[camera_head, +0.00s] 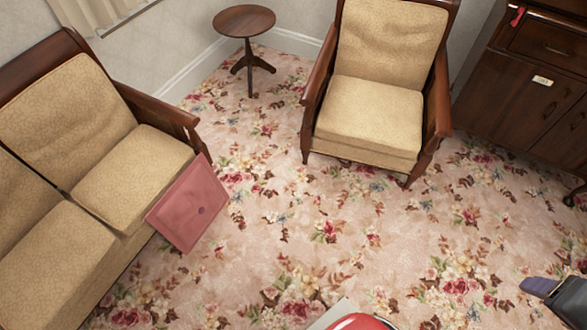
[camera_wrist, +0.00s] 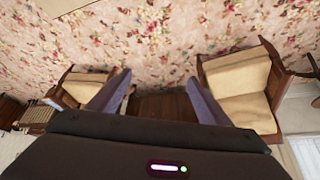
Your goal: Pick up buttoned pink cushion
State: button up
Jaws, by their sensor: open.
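The buttoned pink cushion (camera_head: 188,203) is in the head view, left of centre. It is square, with a dark button on its face. It stands tilted at the front right corner of the tan sofa (camera_head: 130,178) and seems to lean on it; the contact is hidden. My gripper (camera_wrist: 157,80) is open and empty in the wrist view, its two fingers spread wide. In the head view only part of it (camera_head: 556,291) shows at the lower right edge, far from the cushion. I do not see the cushion in the wrist view.
A tan armchair (camera_head: 370,115) stands at the back centre, beside a small round table (camera_head: 244,20). A dark wooden cabinet (camera_head: 520,85) is at the right. The floral carpet (camera_head: 300,235) between the cushion and my gripper is clear. An armchair (camera_wrist: 238,85) also shows in the wrist view.

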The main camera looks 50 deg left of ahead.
aim_at(187, 209)
jog(key=u, duration=3)
